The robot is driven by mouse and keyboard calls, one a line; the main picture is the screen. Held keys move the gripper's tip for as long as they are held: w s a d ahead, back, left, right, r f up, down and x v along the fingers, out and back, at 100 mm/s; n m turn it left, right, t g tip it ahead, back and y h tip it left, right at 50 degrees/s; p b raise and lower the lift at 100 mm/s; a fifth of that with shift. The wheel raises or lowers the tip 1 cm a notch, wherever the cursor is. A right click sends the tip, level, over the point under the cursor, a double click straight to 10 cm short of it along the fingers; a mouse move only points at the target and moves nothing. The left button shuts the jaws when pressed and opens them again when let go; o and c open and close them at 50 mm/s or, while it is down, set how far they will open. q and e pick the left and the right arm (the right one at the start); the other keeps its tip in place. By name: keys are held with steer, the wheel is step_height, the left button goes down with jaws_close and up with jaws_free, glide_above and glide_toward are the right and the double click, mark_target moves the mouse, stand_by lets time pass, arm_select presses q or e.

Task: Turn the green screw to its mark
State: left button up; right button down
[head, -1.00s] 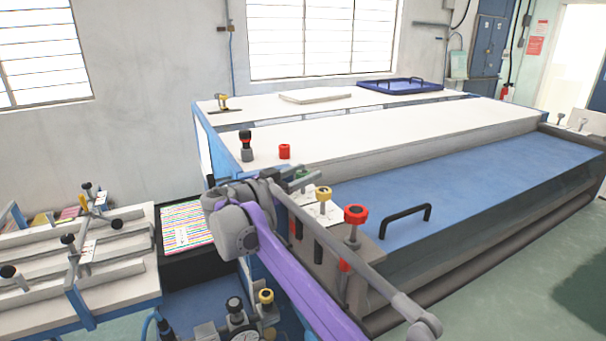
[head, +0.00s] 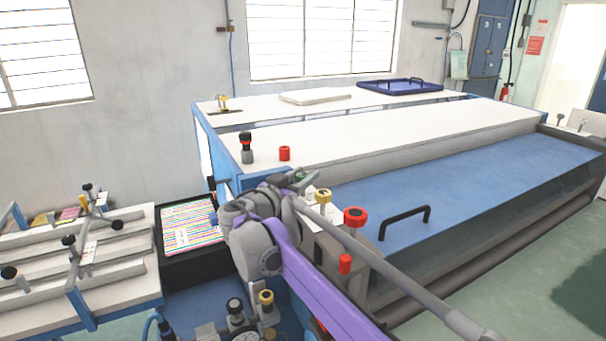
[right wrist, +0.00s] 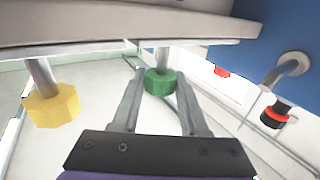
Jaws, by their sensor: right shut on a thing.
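The green screw (right wrist: 160,82) has a knobbed green head on a grey stem and sits between the fingers of my right gripper (right wrist: 159,90) in the right wrist view. The fingers are shut on it, one on each side. In the head view only a small bit of the green screw (head: 301,177) shows beside my right gripper, at the left end of the blue machine. My arm hides most of it there. I cannot make out its mark. My left gripper is not in view.
A yellow screw (head: 323,195) and a red screw (head: 355,216) stand close by in the same row. The yellow one also shows in the right wrist view (right wrist: 52,105). A black handle (head: 405,216) rises from the blue panel (head: 480,180). A rack (head: 90,250) stands at left.

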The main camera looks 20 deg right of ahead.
steer(key=n+t+y+p, duration=0.2)
steer(key=shift+d+r+t+y, duration=0.1)
steer(key=shift+r+t+y, duration=0.1)
steer(key=shift+t+y, duration=0.15)
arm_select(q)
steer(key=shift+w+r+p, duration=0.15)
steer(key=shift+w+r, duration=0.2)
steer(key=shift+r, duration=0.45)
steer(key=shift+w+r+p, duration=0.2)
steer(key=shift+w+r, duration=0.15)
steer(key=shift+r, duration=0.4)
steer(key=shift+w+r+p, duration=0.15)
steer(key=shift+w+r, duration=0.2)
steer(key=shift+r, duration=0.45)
arm_select(e)
steer(key=shift+f+n+t+y, duration=0.15)
steer(key=shift+n+t+y, duration=0.5)
steer(key=shift+n, duration=0.05)
steer(key=shift+c, duration=2.1)
jaws_free()
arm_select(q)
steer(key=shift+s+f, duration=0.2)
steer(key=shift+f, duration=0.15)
arm_select(e)
steer(key=v, duration=1.1)
steer(key=shift+w, duration=0.15)
